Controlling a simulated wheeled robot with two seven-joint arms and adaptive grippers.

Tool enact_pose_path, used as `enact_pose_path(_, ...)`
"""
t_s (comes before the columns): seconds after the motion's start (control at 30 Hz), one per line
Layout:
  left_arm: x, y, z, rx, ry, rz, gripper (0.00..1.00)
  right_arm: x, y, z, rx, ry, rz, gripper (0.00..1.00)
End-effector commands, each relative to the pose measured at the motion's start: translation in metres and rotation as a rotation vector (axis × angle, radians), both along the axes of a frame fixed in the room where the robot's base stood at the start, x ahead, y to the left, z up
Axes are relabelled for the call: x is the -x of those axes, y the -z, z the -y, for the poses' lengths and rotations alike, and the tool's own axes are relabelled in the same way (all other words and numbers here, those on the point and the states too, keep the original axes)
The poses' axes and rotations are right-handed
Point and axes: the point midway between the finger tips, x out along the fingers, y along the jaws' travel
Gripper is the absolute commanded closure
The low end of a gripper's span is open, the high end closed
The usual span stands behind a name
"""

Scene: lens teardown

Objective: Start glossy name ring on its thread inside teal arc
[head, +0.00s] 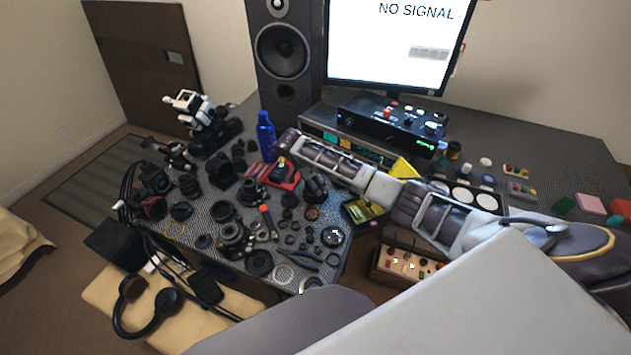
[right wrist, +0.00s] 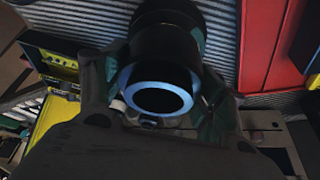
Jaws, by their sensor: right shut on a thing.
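My right arm reaches in from the right, and its dark gripper (head: 315,186) is low over the middle of the patterned worktop. In the right wrist view the gripper (right wrist: 158,88) is shut on a black ring (right wrist: 160,52) with a glossy, pale blue-white rim facing the camera. A dark ribbed cylindrical part (right wrist: 168,14) shows just beyond the ring; I cannot tell whether the two touch or the thread is engaged. In the head view the ring cannot be made out at the gripper. My left gripper is not in view.
A red tray (head: 291,184) lies left of the gripper, with a blue bottle (head: 266,137) behind it. A yellow-green case (head: 357,214) lies to the right. Many black lens parts crowd the worktop (head: 331,262). A speaker (head: 284,60) and monitor (head: 392,47) stand behind.

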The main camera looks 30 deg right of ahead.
Motion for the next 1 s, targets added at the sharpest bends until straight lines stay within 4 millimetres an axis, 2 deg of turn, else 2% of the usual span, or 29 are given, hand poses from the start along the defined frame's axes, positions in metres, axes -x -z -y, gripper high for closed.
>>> enact_pose_path(1.0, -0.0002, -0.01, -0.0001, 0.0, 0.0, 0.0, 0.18, -0.0003, -0.0009, -0.0002, 0.0, 0.0, 0.001, 0.53)
